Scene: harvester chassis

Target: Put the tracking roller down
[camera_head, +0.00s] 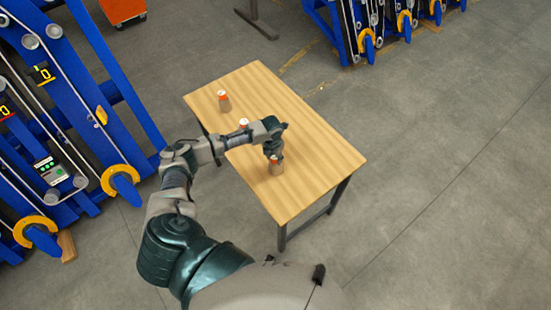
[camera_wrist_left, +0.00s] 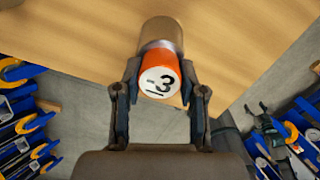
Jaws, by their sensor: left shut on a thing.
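My left gripper (camera_head: 274,150) is shut on a tracking roller (camera_head: 277,167) over the near right part of the wooden table (camera_head: 321,157). In the left wrist view the roller (camera_wrist_left: 163,77) sits between the two fingers, its white end marked with an underlined 3 facing the camera. It has an orange band and a brownish body pointing away toward the tabletop (camera_wrist_left: 82,42). I cannot tell whether its far end touches the table. My right gripper is not in view.
Two similar rollers stand on the table, one at the far left (camera_head: 224,103) and one beside my forearm (camera_head: 243,123). The table's right side is clear. Blue machine frames (camera_head: 72,95) stand at the left, with more (camera_head: 345,35) at the top right.

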